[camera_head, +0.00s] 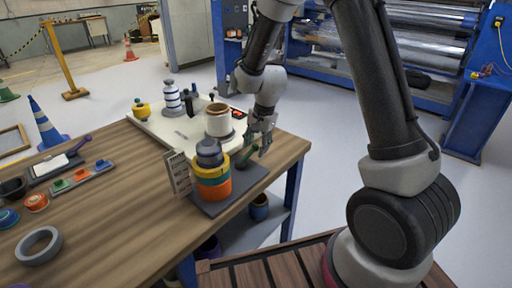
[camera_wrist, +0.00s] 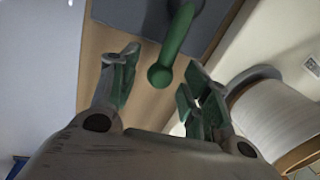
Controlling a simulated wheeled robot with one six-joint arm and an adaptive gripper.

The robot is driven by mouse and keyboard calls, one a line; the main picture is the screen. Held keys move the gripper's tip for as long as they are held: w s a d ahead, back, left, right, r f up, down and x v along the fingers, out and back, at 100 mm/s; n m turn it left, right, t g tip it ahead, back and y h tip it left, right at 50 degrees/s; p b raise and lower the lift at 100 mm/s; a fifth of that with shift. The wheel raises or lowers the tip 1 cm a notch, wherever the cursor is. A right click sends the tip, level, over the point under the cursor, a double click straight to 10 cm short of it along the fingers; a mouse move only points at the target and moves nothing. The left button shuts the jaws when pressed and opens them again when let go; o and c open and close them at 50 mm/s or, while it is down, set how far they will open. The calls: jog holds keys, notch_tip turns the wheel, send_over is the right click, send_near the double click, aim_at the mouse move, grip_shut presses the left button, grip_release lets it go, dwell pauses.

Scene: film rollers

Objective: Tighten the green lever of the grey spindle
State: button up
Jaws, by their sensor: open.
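The grey spindle (camera_head: 208,152) stands on a dark grey base plate (camera_head: 231,193) near the table's right corner, with coloured rolls stacked around it. Its green lever (camera_head: 246,156) sticks out on the right side. In the wrist view the green lever (camera_wrist: 176,38) points towards me, its round knob end between my fingertips with gaps on both sides. My gripper (camera_head: 262,146) is open and empty, pointing down beside the lever. In the wrist view my gripper (camera_wrist: 157,76) shows both green-padded fingers apart. Contact with the lever is not visible.
A white roll (camera_head: 217,121) stands close behind my gripper and fills the right side of the wrist view (camera_wrist: 275,118). A card stand (camera_head: 179,172) is left of the spindle. A white board (camera_head: 176,128) carries more spindles. The table's front middle is clear.

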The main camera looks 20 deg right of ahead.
jog(key=shift+w+f, duration=0.1)
jog(key=shift+f, duration=0.55)
jog(key=shift+c, duration=0.3)
grip_shut()
